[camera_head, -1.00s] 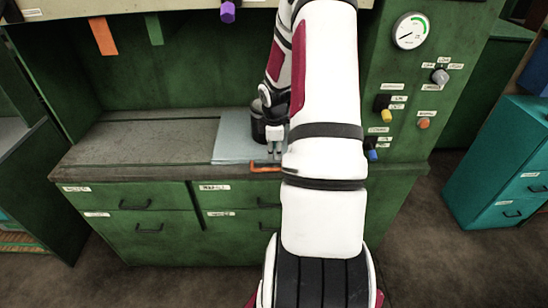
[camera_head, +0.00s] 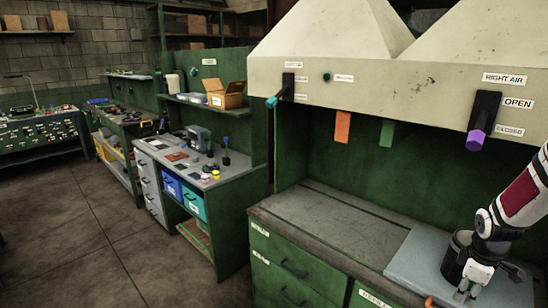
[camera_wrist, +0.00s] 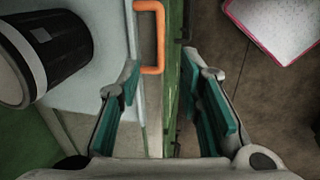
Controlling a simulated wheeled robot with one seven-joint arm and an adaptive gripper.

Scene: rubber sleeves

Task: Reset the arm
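My gripper (camera_head: 468,288) is at the lower right of the head view, at the end of my white and dark red arm. It is low over a pale grey-blue board (camera_head: 414,262) on the bench. In the wrist view my gripper (camera_wrist: 171,78) has its teal-padded fingers wide apart with nothing held between them. An orange handle (camera_wrist: 161,38) lies ahead of the fingers, near the bench edge. A black ribbed cylinder with a pale end (camera_wrist: 68,50) stands left of the fingers, and it also shows partly behind my arm in the head view (camera_head: 455,262).
The green hood's bench (camera_head: 318,222) has free surface left of the board. Levers, including one with a purple end (camera_head: 476,140), hang from the hood front. A cluttered workbench (camera_head: 232,178) stands to the left, with open floor (camera_head: 100,235) before it.

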